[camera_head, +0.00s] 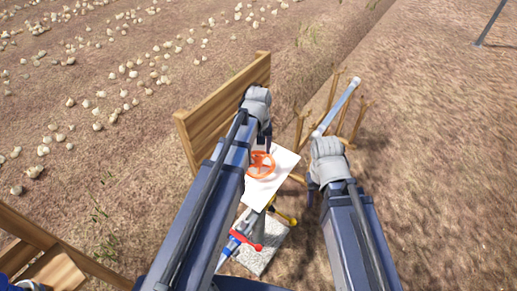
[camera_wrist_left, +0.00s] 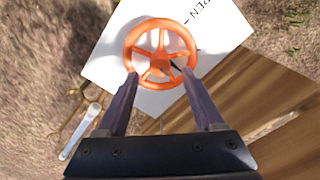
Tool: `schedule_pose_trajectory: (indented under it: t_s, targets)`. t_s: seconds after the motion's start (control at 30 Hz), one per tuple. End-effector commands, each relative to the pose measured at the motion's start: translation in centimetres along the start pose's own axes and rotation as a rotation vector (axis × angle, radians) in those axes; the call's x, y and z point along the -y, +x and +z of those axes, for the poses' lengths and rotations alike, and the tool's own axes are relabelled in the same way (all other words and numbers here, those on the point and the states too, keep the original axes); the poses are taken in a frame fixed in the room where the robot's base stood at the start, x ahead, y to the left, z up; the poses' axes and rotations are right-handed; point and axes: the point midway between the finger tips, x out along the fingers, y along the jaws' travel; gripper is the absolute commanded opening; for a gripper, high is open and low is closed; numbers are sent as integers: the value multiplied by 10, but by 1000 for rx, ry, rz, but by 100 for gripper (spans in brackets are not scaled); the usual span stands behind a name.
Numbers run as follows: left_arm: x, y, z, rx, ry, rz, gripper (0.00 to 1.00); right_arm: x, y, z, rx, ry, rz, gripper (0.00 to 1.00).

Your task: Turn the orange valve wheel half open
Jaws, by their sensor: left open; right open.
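The orange valve wheel (camera_head: 261,165) sits in front of a tilted white board, partly hidden by my left arm in the head view. In the left wrist view the whole wheel (camera_wrist_left: 160,52) shows, round with several spokes and a small dark pointer near its hub. The white board (camera_wrist_left: 105,68) carries black lettering, only partly in view. My left gripper (camera_head: 265,143) is open; in its wrist view the two fingers (camera_wrist_left: 162,82) reach toward the wheel's lower left and right rim. I cannot tell whether they touch it. My right gripper (camera_head: 311,192) is open and empty, to the right of the board.
A wooden plank panel (camera_head: 222,100) stands behind and left of the wheel. A pale tube on wooden stakes (camera_head: 338,106) stands at the back right. Red and yellow handles (camera_head: 246,241) are below the board above a stone block (camera_head: 262,258). Onions lie on the soil at left.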

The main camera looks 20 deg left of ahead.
Motion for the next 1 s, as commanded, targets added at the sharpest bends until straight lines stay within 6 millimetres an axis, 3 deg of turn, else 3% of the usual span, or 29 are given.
schedule_pose_trajectory:
  t_s: [0.03,0.2,0.77,0.87,1.0]
  targets:
    - [0,-14,0,0,0,0,69,-1,-14,1,0,0,0,50]
    - [0,-26,0,0,0,0,69,-2,-26,2,0,-1,0,50]
    - [0,-25,1,0,4,-1,69,-2,-25,2,0,-1,0,50]
    - [-7,-25,23,2,78,-10,69,-2,-25,2,0,-1,0,50]
    - [-23,-26,87,6,337,-47,69,-2,-25,2,0,-1,0,50]
